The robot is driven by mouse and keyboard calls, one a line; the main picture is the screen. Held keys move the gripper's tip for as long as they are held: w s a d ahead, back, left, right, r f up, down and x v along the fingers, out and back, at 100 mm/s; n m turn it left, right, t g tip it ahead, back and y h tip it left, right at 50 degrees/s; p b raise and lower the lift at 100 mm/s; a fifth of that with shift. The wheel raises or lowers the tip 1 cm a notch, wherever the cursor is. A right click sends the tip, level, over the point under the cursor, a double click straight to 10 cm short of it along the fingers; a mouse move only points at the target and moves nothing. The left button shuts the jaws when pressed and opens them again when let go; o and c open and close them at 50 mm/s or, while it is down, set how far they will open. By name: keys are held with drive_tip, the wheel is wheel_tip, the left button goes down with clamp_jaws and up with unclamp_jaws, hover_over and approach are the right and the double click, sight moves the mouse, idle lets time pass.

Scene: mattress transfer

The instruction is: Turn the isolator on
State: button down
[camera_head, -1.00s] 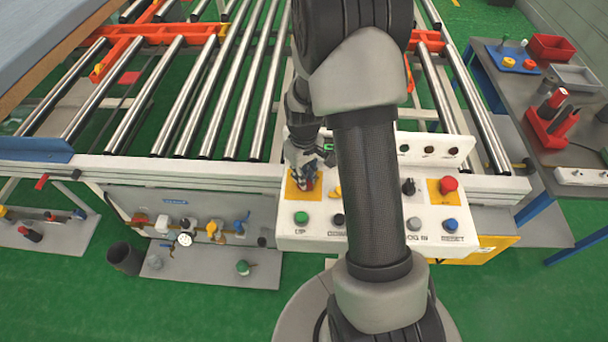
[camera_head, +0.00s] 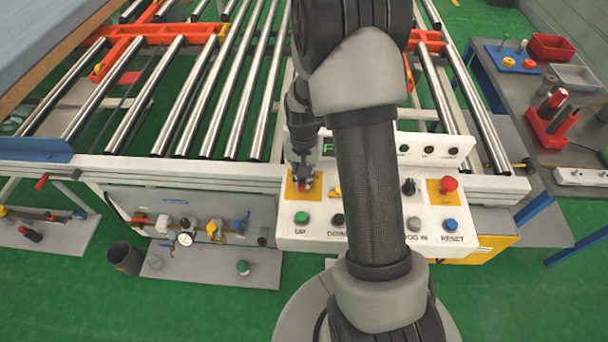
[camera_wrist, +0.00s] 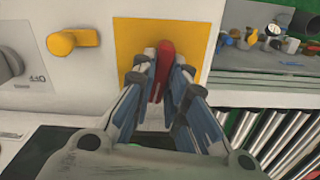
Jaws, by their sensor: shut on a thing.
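The isolator is a red handle (camera_wrist: 165,62) on a yellow plate (camera_wrist: 128,38), seen in the wrist view at the upper middle. My gripper (camera_wrist: 168,75) is shut on the red handle, with one finger on each side of it. In the head view the isolator's yellow plate (camera_head: 292,190) sits at the left end of the white control panel (camera_head: 385,238). My gripper (camera_head: 303,182) is over it there and hides part of the handle. The lower part of the handle is hidden between the fingers.
A yellow knob (camera_wrist: 62,42) sits beside the plate. Along the panel are a green button (camera_head: 301,218), a black selector (camera_head: 408,187), a red button (camera_head: 448,184) and a blue button (camera_head: 451,226). The roller conveyor (camera_head: 195,95) lies behind. My arm covers the panel's middle.

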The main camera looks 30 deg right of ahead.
drive_tip(key=m, duration=0.6)
drive_tip(key=shift+m, duration=0.4)
idle(0.4)
drive_tip(key=c, duration=1.6)
unclamp_jaws()
drive_tip(key=shift+r, duration=0.15)
wheel_tip(320, 180, up, 12)
